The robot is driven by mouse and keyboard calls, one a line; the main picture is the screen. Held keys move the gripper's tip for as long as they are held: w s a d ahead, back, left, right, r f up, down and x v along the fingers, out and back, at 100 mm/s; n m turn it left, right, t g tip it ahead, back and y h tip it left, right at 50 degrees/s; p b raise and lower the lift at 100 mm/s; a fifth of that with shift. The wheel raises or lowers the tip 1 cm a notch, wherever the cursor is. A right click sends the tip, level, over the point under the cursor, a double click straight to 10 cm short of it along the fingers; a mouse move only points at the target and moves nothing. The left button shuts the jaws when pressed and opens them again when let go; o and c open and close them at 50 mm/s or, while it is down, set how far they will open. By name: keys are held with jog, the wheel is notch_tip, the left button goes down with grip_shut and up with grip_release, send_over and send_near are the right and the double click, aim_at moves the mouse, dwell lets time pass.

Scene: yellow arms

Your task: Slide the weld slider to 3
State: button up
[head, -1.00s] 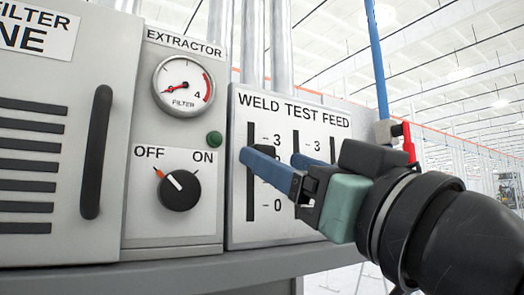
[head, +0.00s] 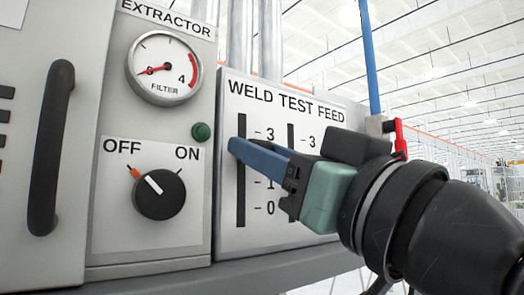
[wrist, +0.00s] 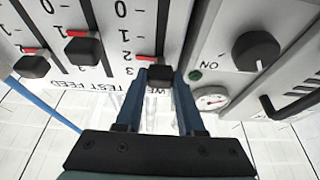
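The weld slider's black knob (wrist: 159,76) is on the leftmost slot of the weld test feed panel (head: 232,101) and is mostly hidden in the head view. In the wrist view its red pointer sits between 2 and 3, nearer 2. My gripper (head: 240,147) has its blue fingers over the weld slot. In the wrist view my gripper (wrist: 160,82) has one finger against each side of the knob and appears shut on it. The hand hides part of the panel in the head view.
In the wrist view the test slider (wrist: 83,50) and feed slider (wrist: 32,67) stand to the left. The extractor switch (head: 158,193), filter gauge (head: 164,69) and green button (head: 201,131) are left of the weld slot in the head view. A black handle (head: 50,150) is farther left.

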grip_shut()
dwell(0.9)
